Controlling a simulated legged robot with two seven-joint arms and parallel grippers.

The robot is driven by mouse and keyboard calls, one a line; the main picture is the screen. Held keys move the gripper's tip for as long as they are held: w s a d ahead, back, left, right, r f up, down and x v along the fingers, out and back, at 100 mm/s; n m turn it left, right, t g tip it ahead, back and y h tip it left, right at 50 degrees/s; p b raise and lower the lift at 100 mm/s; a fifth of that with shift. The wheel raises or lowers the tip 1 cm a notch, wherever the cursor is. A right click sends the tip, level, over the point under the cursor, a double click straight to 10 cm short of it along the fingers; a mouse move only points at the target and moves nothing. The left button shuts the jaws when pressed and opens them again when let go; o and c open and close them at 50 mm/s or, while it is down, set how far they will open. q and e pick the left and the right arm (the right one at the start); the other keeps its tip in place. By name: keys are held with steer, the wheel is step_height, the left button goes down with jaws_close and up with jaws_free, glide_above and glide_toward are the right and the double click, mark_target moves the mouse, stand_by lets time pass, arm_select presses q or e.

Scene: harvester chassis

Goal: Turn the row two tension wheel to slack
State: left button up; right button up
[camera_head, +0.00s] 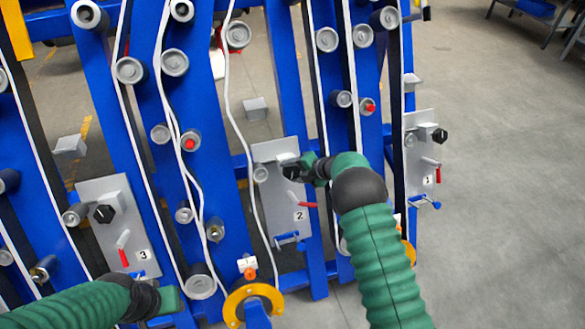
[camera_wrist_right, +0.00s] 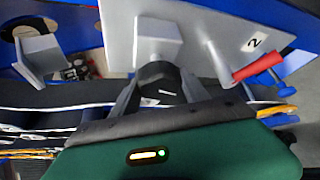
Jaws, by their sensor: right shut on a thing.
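The row two tension wheel is a black knob (camera_head: 290,172) on the grey plate marked 2 (camera_head: 275,151), in the middle of the head view. My right gripper (camera_head: 301,169) reaches it from the right and is shut on it. In the right wrist view the black knob (camera_wrist_right: 160,84) sits between the two fingers, in front of a grey block on the plate. A red-handled lever (camera_head: 304,205) is below the knob; it also shows in the wrist view (camera_wrist_right: 264,65). My left gripper (camera_head: 172,301) is low at the left, its fingers not clearly visible.
Similar plates marked 3 (camera_head: 112,220) and 1 (camera_head: 421,150) stand either side, each with a black knob and red lever. Blue uprights carry rollers and white belts close around my arms. A yellow ring (camera_head: 233,309) is at the bottom.

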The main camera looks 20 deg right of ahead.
steer(key=shift+s+a+f+n, duration=0.1)
steer(key=shift+s+f+n, duration=0.1)
steer(key=shift+f+n, duration=0.15)
steer(key=o, duration=1.4)
steer(key=shift+w+r, duration=0.1)
steer(key=shift+r, duration=0.05)
steer(key=shift+r, duration=0.25)
steer(key=p+v, duration=0.2)
steer(key=v, duration=1.4)
steer(key=shift+r+p, duration=0.15)
steer(key=shift+p, duration=0.25)
